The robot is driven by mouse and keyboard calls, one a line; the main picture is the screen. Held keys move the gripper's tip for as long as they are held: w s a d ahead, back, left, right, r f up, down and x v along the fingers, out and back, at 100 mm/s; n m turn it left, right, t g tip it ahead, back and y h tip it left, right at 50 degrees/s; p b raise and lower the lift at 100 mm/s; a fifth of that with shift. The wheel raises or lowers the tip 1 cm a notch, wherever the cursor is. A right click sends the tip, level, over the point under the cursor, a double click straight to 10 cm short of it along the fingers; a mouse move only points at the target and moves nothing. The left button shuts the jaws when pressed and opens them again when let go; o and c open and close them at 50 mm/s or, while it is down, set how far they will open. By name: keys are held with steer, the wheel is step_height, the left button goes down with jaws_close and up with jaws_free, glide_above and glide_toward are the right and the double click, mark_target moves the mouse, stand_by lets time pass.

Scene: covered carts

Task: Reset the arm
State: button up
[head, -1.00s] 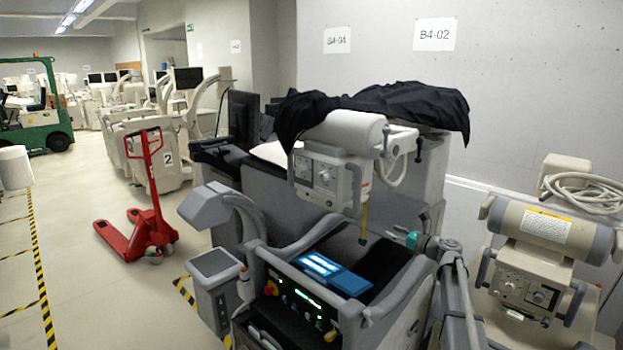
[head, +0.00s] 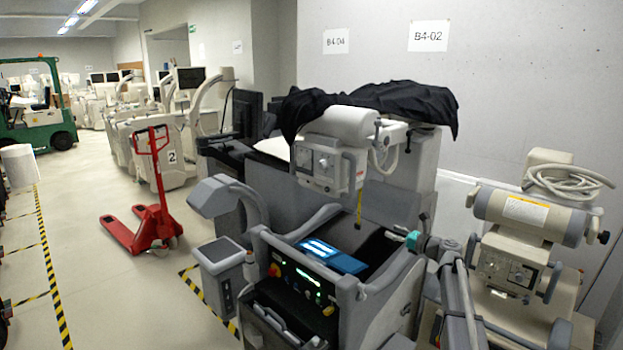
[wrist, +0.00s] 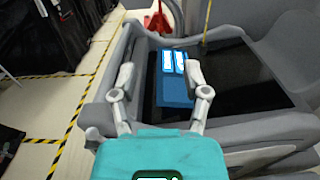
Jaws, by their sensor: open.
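My gripper (head: 393,234) has a teal body and pale grey fingers. It is over the right side of the grey cart (head: 367,297) in the head view. In the wrist view my gripper (wrist: 160,74) is open, with its two fingers apart and nothing held between them. A blue device (wrist: 174,87) with bright white panels shows between and beyond the fingers. In the head view the blue device (head: 347,263) lies on the cart's top, to the left of my gripper.
A beige machine (head: 527,219) with a coiled hose stands close on the right. A black cloth (head: 390,97) covers part of the machine behind the cart. A red pallet jack (head: 160,222) stands at left on open floor, near yellow-black tape. A green forklift (head: 42,115) is farther back.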

steer(key=s+a+f+n+g+h+b, duration=0.2)
steer(key=s+a+f+n+g, duration=0.2)
steer(key=s+a+f+n, duration=0.45)
steer(key=s+a+f+n+g+h+b, duration=0.2)
steer(key=s+a+f+n+g+h, duration=0.15)
steer(key=s+f+n, duration=0.6)
steer(key=s+d+f+n+g+h+b, duration=0.1)
steer(key=s+f+n+g+h, duration=0.1)
steer(key=s, duration=0.9)
steer(key=s+f+n+g+h+b, duration=0.1)
steer(key=s+f+n+g+h, duration=0.2)
steer(key=s, duration=0.7)
step_height(320, 180, down, 2)
steer(key=n+h, duration=0.2)
steer(key=n, duration=0.2)
steer(key=shift+s+d+f+b, duration=0.25)
steer(key=shift+s+d+b, duration=0.1)
steer(key=shift+b, duration=0.05)
